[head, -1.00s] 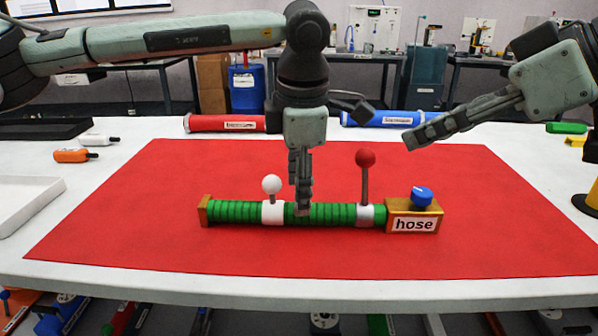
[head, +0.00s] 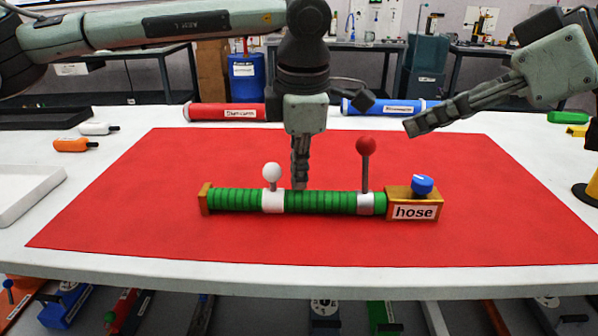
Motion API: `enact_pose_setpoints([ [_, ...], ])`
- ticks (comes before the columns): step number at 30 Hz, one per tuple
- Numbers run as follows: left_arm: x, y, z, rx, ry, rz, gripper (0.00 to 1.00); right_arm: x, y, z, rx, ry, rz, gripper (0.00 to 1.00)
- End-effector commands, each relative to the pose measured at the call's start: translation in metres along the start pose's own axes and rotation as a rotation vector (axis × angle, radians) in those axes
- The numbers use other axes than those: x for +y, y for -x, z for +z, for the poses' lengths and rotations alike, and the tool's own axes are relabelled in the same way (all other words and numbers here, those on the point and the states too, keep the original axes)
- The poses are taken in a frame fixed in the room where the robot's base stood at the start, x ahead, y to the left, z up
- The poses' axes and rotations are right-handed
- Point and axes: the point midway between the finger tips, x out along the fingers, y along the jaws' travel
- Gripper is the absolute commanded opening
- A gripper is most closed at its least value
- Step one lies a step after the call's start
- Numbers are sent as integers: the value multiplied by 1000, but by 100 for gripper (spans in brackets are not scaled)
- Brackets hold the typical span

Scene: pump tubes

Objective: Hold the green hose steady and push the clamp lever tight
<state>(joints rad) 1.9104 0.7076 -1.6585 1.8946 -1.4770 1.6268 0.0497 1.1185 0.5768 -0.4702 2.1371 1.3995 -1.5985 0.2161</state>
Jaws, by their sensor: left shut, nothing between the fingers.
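The green hose (head: 325,202) lies across the red mat, its right end at a wooden block labelled "hose" (head: 428,205). A grey clamp (head: 366,203) near its right end carries an upright lever with a red knob (head: 366,146). A white band (head: 273,201) further left carries a short upright post with a white knob (head: 272,172). My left gripper (head: 300,183) is shut and empty, pointing down between the two knobs; its tips meet the hose's upper edge in the picture, and contact is unclear. My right gripper (head: 411,129) is above and right of the red knob, apart from it; its finger gap is not visible.
A blue knob (head: 422,184) tops the block. The red mat (head: 170,235) is clear in front of the hose. Red (head: 227,112) and blue (head: 384,107) tubes lie at the back. Bottles (head: 72,145) and a white tray (head: 22,195) are at left.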

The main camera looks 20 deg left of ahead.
Motion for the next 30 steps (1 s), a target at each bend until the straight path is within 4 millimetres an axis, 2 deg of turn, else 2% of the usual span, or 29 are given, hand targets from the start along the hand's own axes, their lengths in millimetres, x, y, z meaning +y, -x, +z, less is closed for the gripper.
enact_pose_setpoints([
  [1,0,0,0,0,0,0,0,0,0,0,0,0,0,34],
  [7,0,0,0,0,0,0,23,0,0,0,0,0,0,34],
  [17,0,3,0,-1,0,1,23,0,0,0,0,0,0,34],
  [22,0,26,1,-3,0,2,23,0,0,0,0,0,0,34],
  [30,0,83,1,-3,0,2,23,0,0,0,0,0,0,34],
])
